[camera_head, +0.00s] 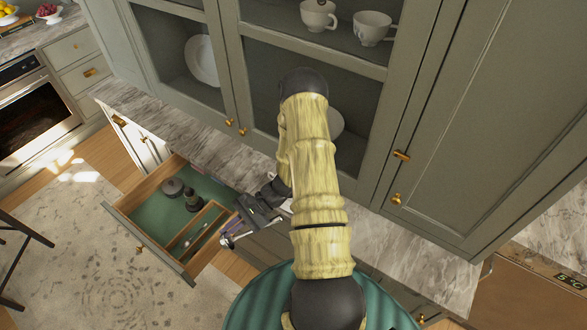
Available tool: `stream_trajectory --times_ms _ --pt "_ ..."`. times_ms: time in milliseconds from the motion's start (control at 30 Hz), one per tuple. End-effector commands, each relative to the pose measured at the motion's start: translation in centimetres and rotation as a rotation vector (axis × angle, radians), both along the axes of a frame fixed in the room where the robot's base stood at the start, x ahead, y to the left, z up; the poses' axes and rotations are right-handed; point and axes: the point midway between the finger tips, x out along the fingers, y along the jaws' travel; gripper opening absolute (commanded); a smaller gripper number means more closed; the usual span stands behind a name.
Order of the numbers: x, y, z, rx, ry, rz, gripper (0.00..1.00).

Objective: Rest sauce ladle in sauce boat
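My gripper (245,217) is beside the right end of the open drawer (160,243), near the counter edge. A small shiny silver and purple item (229,238) shows at its fingertips; I cannot tell whether it is the sauce ladle or whether the fingers are shut on it. Thin utensils (196,238) lie in the drawer's wooden divided compartment. I cannot pick out a sauce boat for certain. Part of the counter and cabinet is hidden behind my arm.
The drawer also holds a dark round container (173,187) and a dark upright grinder-like item (193,199). A marble counter (200,140) runs below the closed glass-front cabinet (235,60). Inside it are white cups (318,15) and a plate (202,60). A patterned rug (75,235) covers the floor.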

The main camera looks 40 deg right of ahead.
Motion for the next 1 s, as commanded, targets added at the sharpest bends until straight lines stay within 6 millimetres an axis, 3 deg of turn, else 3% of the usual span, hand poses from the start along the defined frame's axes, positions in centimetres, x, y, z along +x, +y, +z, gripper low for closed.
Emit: stream_trajectory --times_ms 267,500,733,900,1000 --pt "-5.5 -1.9 -0.7 -0.152 0.103 0.53 0.0" --pt "-8.2 -7.7 0.3 -0.361 0.128 1.051 0.0" --pt "-6.9 -14.9 3.7 -0.594 0.056 1.512 0.0" --pt "-3.9 -19.6 7.7 -0.752 -0.045 1.785 0.0" --pt "-2.1 -21.2 9.7 -0.815 -0.102 1.895 0.0"
